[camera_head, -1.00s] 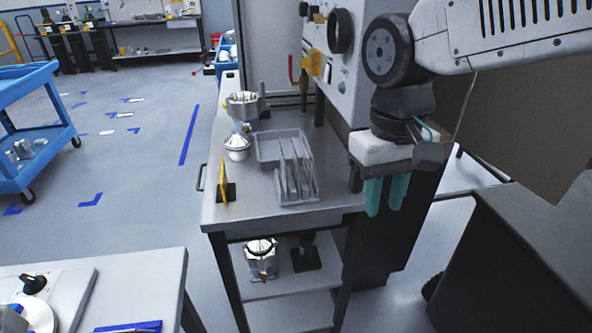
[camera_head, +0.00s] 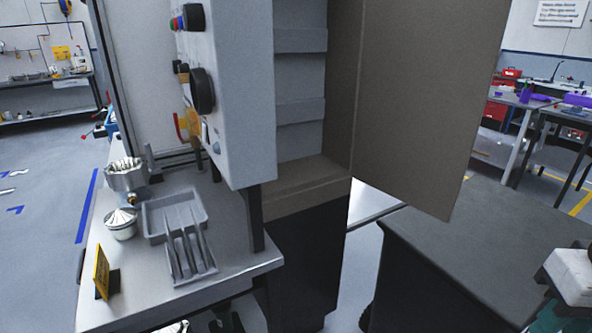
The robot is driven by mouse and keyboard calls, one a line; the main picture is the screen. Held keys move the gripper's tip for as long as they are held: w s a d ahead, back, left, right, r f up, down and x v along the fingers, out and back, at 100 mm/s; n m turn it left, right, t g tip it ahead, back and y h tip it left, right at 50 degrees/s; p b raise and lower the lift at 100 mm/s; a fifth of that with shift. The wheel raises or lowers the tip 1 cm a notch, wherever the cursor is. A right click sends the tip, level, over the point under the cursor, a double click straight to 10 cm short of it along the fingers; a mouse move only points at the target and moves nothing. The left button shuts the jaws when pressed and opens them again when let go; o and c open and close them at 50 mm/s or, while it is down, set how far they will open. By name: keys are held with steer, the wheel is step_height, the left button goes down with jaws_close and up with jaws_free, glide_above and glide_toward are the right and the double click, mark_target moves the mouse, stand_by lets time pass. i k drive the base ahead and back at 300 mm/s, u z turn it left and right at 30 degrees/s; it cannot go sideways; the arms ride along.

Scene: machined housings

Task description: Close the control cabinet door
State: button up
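The control cabinet (camera_head: 302,75) stands open in the middle of the head view, with bare grey shelf ledges inside. Its door (camera_head: 425,100) is a large flat brown-grey panel, swung out to the right from the cabinet's right edge. No handle shows on the door face in view. My gripper (camera_head: 560,312) is at the lower right corner, right of the door and apart from it. Only its white body and a bit of teal finger show; the fingertips are cut off by the picture edge.
A dark-topped table (camera_head: 470,255) stands below and right of the door. A workbench (camera_head: 150,285) at the left holds a grey tray (camera_head: 155,225), metal parts and a yellow sign. A control panel (camera_head: 235,100) with knobs juts out left of the cabinet opening.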

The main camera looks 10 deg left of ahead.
mark_target(428, 68)
steer(key=u, duration=0.45)
steer(key=k, duration=0.8)
steer(key=z, duration=1.65)
steer(key=i, duration=1.3)
steer(key=u, duration=2.45)
